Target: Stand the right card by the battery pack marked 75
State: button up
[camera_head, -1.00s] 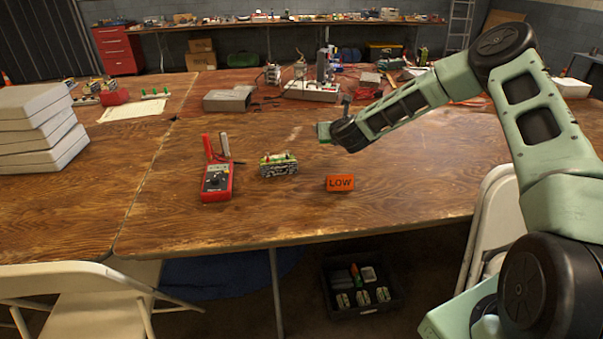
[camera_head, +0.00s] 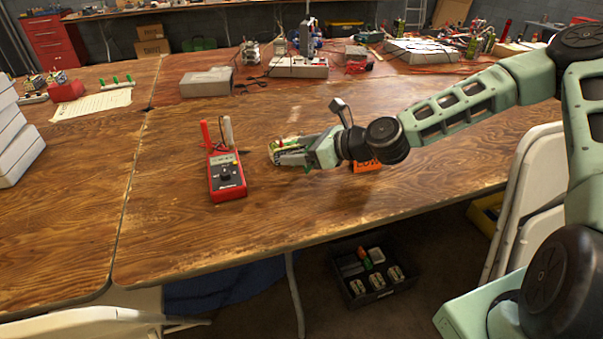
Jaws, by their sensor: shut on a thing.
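My gripper (camera_head: 284,157) is shut on the small green and silver battery pack (camera_head: 286,143) in the middle of the table. The fingers hide most of the pack, and I cannot tell whether it is lifted. No 75 is readable on it. The orange card marked LOW (camera_head: 368,168) is just right of and behind my wrist, which covers part of it. No other card is clearly in view. The red multimeter (camera_head: 226,177) lies left of the gripper, and its display is too small to read.
The wooden table (camera_head: 230,250) is clear in front of the meter. A dark bin (camera_head: 350,291) with several battery packs is on the floor under the table edge. A grey box (camera_head: 206,82) and a power strip (camera_head: 299,67) stand further back. White chairs flank the front.

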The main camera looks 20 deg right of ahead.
aim_at(300, 180)
jog(key=shift+f+b, duration=0.35)
jog(key=shift+f, duration=2.45)
jog(key=shift+f, duration=0.1)
jog(key=o, duration=0.9)
jog(key=shift+s+d+r, duration=0.1)
jog(key=shift+r, duration=0.1)
jog(key=p+v, duration=0.1)
jog(key=v, duration=1)
jog(key=shift+s+d+r, duration=0.2)
jog(key=shift+s, duration=0.05)
